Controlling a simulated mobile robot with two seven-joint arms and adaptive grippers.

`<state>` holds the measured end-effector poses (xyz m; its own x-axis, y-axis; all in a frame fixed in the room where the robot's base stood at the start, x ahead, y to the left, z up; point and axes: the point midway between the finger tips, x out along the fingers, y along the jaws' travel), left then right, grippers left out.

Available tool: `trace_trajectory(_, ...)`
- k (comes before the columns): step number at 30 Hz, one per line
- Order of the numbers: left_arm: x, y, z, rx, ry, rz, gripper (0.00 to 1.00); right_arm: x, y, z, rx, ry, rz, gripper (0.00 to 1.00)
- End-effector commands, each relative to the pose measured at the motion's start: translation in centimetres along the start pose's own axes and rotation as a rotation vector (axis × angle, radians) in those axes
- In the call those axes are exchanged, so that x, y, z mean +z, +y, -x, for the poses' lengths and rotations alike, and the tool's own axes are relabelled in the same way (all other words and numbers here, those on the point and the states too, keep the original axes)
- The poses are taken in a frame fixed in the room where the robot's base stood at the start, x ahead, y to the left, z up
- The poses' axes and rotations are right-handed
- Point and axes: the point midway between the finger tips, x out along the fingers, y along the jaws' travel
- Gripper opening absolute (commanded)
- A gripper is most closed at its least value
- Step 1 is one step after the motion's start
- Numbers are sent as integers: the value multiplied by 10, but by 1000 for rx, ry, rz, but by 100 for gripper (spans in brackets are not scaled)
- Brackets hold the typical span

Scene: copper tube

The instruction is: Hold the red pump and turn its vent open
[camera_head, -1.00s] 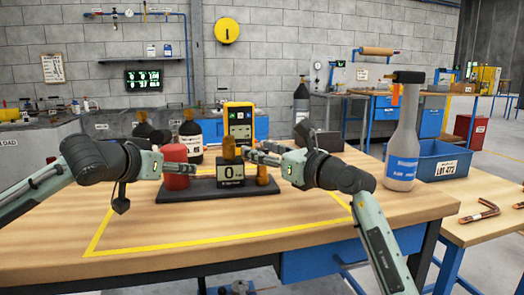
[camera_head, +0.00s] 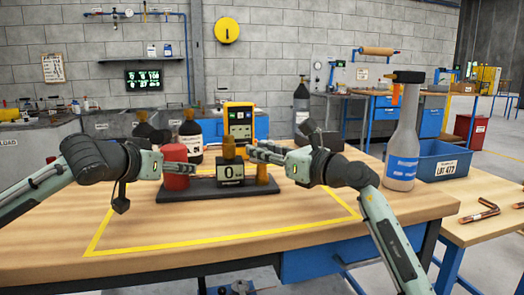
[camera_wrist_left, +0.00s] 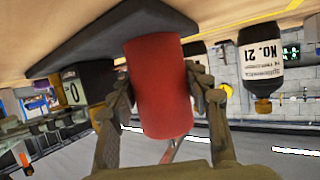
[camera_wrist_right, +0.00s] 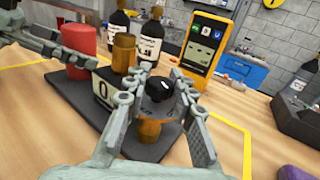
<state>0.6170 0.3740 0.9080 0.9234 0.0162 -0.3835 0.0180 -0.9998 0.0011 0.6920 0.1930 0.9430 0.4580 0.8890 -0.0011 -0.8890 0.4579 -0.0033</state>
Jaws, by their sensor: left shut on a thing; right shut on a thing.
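The red pump body (camera_head: 176,181), an upright red cylinder, stands on a dark base (camera_head: 205,193) on the bench. My left gripper (camera_wrist_left: 160,85) is shut around the red cylinder (camera_wrist_left: 160,100), one finger on each side. The black vent knob (camera_wrist_right: 160,92) with a pale pointer mark sits on a short brass stem (camera_wrist_right: 148,130) at the base's right end. My right gripper (camera_wrist_right: 161,78) is shut on the knob from above and the right. In the head view, this gripper (camera_head: 255,155) hides the knob. A black gauge block (camera_head: 230,172) reading 0 stands between.
A brass post (camera_wrist_right: 123,52) rises by the gauge block. A yellow meter (camera_head: 238,122) and dark labelled bottles (camera_head: 191,135) stand behind. A grey bottle (camera_head: 402,140) and blue bin (camera_head: 440,163) are to the right. The bench front inside the yellow line (camera_head: 200,237) is clear.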

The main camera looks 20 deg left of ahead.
Motion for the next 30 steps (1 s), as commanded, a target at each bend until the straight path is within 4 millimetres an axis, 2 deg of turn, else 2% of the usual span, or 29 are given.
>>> trace_trajectory(18, -4, 1, 2, 4, 9, -2, 0, -3, -1, -1, 384, 11, -6, 0)
trace_trajectory(30, -4, 2, 2, 4, 9, -2, 0, -2, -1, 1, 457, 2, -4, 0)
